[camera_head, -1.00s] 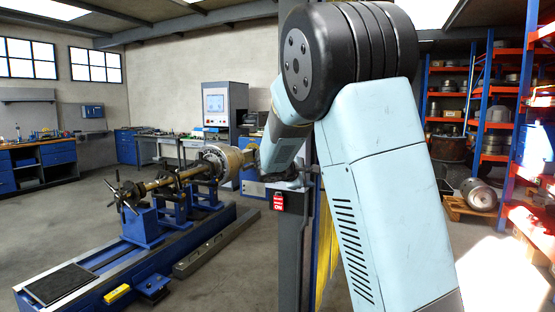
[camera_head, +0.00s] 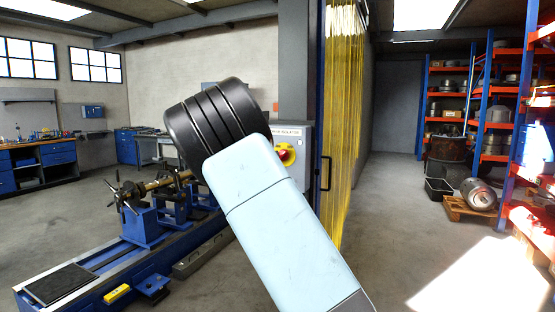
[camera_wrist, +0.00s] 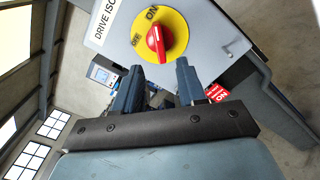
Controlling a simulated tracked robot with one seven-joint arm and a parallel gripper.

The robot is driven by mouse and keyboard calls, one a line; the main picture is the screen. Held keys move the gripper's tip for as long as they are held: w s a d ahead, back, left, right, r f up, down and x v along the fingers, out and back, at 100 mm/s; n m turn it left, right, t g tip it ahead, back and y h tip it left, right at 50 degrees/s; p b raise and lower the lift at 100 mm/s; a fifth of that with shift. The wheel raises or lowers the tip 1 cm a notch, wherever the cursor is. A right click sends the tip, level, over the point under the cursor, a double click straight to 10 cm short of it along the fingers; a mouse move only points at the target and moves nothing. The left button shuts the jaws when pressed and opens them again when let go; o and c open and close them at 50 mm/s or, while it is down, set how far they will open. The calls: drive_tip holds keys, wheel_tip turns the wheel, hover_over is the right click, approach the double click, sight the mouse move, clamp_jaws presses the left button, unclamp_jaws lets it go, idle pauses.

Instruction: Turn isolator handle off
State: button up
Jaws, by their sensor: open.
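The isolator box (camera_head: 303,140) is a grey panel on a dark column, partly hidden behind my arm in the head view. Its red handle (camera_head: 286,154) sits on a yellow disc. In the wrist view the red handle (camera_wrist: 156,41) lies roughly along the line to the ON mark at the top of the yellow disc (camera_wrist: 175,28). The OFF mark is at the disc's left. My gripper (camera_wrist: 158,76) is open and empty, its two fingers apart just below the handle in that picture. No contact with the handle shows. My gripper is hidden in the head view.
A red sign (camera_wrist: 217,93) hangs near the right finger. A yellow strip curtain (camera_head: 342,110) and a door handle (camera_head: 326,173) are right of the column. The blue balancing machine (camera_head: 90,275) stands at the left.

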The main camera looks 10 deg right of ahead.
drive_tip(key=x, duration=0.8)
clamp_jaws()
idle(0.4)
